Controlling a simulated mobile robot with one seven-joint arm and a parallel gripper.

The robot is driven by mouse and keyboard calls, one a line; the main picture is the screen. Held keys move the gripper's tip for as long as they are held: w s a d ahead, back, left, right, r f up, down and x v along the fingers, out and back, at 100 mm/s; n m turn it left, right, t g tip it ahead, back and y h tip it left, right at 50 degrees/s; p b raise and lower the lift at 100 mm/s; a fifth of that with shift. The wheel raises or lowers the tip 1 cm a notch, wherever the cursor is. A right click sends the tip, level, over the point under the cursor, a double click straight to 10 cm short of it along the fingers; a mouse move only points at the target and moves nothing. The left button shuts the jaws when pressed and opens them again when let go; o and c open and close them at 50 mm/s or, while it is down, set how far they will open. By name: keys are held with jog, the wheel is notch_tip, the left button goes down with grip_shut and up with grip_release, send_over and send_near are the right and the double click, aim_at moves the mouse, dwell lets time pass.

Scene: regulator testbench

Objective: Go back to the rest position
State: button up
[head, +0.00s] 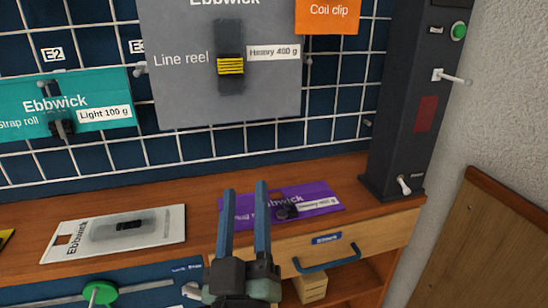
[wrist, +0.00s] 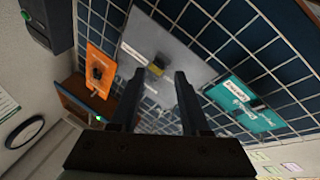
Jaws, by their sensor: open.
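My gripper (head: 246,220) is open and empty. In the head view its two long fingers point up in front of the wooden bench (head: 330,168), near the purple Ebbwick card (head: 318,192) that lies on it. In the wrist view the fingers (wrist: 158,78) stand apart with nothing between them, and the wall grid shows beyond. The left finger overlaps part of the purple card in the head view. I cannot tell the exact gap between gripper and bench.
A white card (head: 165,217) lies on the bench. Grey Line reel (head: 180,100), teal Strap roll (head: 100,92) and orange Coil clip (head: 325,16) cards hang on the wall grid. A dark column (head: 400,130) with levers stands right, above a drawer with a blue handle (head: 330,258).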

jog(key=s+d+r+m+t, duration=0.1)
jog(key=s+r+m+t, duration=0.15)
jog(key=r, duration=0.65)
jog(key=s+d+r+m+t, duration=0.15)
jog(key=s+r, duration=0.25)
jog(key=r, duration=0.5)
jog(key=s+d+r+m+t, duration=0.15)
jog(key=s+r, duration=0.25)
jog(key=r, duration=0.6)
notch_tip(320, 180, up, 36)
jog(key=p, duration=3.6)
jog(key=shift+w+g+h, duration=0.35)
jog(key=shift+w+h, duration=0.05)
